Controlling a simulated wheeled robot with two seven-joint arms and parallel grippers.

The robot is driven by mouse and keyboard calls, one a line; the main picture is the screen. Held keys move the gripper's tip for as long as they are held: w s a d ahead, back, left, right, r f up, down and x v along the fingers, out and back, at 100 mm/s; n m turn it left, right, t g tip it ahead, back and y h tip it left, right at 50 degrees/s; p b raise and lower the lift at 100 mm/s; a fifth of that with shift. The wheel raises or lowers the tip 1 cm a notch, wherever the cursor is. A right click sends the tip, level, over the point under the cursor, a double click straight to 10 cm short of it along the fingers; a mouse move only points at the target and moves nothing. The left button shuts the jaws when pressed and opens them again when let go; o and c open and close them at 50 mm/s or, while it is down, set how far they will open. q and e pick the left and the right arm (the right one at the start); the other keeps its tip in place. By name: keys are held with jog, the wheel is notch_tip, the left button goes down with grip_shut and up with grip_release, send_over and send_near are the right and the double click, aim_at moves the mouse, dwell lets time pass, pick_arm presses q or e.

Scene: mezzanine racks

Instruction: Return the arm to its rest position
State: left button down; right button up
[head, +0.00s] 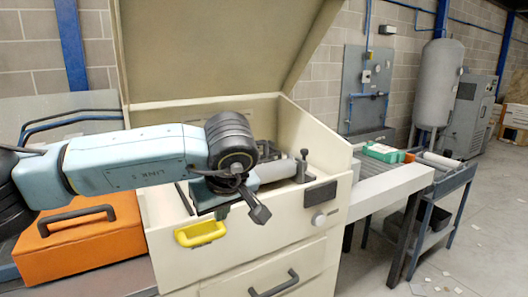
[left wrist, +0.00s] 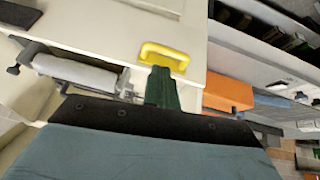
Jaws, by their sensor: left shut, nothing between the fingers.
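My left arm (head: 150,160) reaches in from the left, in front of an open cream cabinet. My left gripper (head: 223,211) points down near the cabinet's front edge, to the right of a yellow handle (head: 200,233). In the left wrist view its green fingers (left wrist: 162,86) are together and empty, with the yellow handle (left wrist: 165,56) just beyond their tips. I cannot tell how wide the gap to the handle is. My right gripper is in neither view.
The cream cabinet (head: 255,255) has its lid (head: 215,50) raised and a grey cylinder (head: 277,171) inside. An orange case (head: 80,240) stands at the left. A roller conveyor (head: 390,181) with a green box (head: 383,152) extends right. Floor at the far right is mostly clear.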

pick_arm(q)
jog(key=s+d+f+n+g+h, duration=0.2)
jog(key=d+f+n+g+h, duration=0.5)
jog(key=d+f+n+h, duration=0.75)
jog(key=w+a+f+n+t+y, duration=0.1)
jog(key=w+a+f+n+t, duration=0.1)
jog(key=a+f+n+t, duration=0.8)
jog(key=w+a+f+n+t+y, duration=0.1)
jog(key=a+f+n+t, duration=0.2)
jog(key=f+n, duration=1.35)
jog(key=s+a+f+n+g+y, duration=0.2)
jog(key=s+a+f+n+y, duration=0.2)
jog(key=s+a+f+n, duration=0.45)
jog(key=s+a+f+n+g+y, duration=0.1)
jog(key=s+a+f+n+y, duration=0.35)
jog(key=s+f, duration=0.7)
jog(key=s+a+f+n+g, duration=0.2)
jog(key=s+f+n, duration=0.1)
jog(key=s, duration=0.6)
jog(key=s+a+f+n+g+y, duration=0.1)
jog(key=s+a+f+n+g, duration=0.1)
jog(key=s, duration=0.8)
jog(key=s+a+f+n+g, duration=0.3)
jog(key=s+f, duration=0.1)
jog(key=s, duration=0.6)
jog(key=shift+n+g+y, duration=0.3)
jog(key=shift+n+y, duration=0.1)
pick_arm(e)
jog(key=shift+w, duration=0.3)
